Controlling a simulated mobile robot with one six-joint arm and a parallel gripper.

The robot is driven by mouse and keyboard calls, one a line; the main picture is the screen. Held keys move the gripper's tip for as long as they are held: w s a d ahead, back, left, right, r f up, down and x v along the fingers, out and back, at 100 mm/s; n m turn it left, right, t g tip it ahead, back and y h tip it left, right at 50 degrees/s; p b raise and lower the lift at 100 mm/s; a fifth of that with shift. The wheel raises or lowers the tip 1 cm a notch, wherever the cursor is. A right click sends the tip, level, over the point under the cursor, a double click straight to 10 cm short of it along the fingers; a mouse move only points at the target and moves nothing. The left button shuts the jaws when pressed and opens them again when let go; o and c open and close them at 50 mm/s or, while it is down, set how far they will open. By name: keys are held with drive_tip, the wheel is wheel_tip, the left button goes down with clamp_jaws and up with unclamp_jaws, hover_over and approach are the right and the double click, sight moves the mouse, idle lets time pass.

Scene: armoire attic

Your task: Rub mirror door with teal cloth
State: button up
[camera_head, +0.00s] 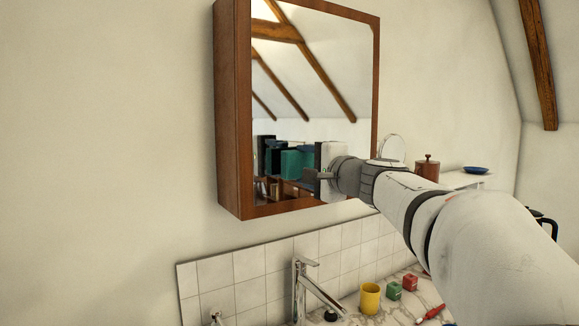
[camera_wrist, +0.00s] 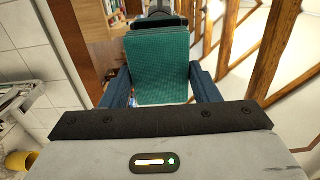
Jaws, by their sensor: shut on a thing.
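The mirror door (camera_head: 310,75) is the glass front of a brown wooden cabinet (camera_head: 232,110) on the wall. It reflects roof beams and my gripper. My gripper (camera_wrist: 158,72) is shut on the teal cloth (camera_wrist: 158,88), a flat block-like pad between its two blue fingers. In the head view, my gripper (camera_head: 312,160) is at the lower part of the mirror, with the teal cloth (camera_head: 305,162) facing the glass. The cloth and its reflection run together, so I cannot tell whether it touches. The cloth's far face is hidden in the wrist view.
Below are a tap (camera_head: 300,290), a yellow cup (camera_head: 370,298), green (camera_head: 394,291) and red (camera_head: 410,283) blocks, and a red-handled item (camera_head: 432,313) on the marble counter. A shelf at right holds a brown jar (camera_head: 427,168) and blue dish (camera_head: 477,170). The upper mirror is clear.

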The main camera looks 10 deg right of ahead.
drive_tip(key=shift+x, duration=1.1)
drive_tip(key=shift+w+d+b, duration=0.25)
drive_tip(key=shift+d+b, duration=0.05)
drive_tip(key=shift+d, duration=0.5)
drive_tip(key=shift+w+d+b, duration=0.3)
drive_tip(key=shift+d, duration=0.45)
drive_tip(key=w+d+b, duration=0.1)
drive_tip(key=w+d, duration=0.2)
drive_tip(key=d, duration=0.3)
drive_tip(key=shift+d, duration=0.4)
drive_tip(key=shift+a, duration=0.1)
drive_tip(key=shift+s+a+b, duration=0.7)
drive_tip(key=shift+a, duration=0.95)
drive_tip(key=shift+s+a+b, duration=0.65)
drive_tip(key=shift+s+a, duration=0.05)
drive_tip(key=shift+a, duration=0.9)
drive_tip(key=shift+s+a+b, duration=0.65)
drive_tip(key=shift+a+b, duration=0.05)
drive_tip(key=shift+a, duration=0.95)
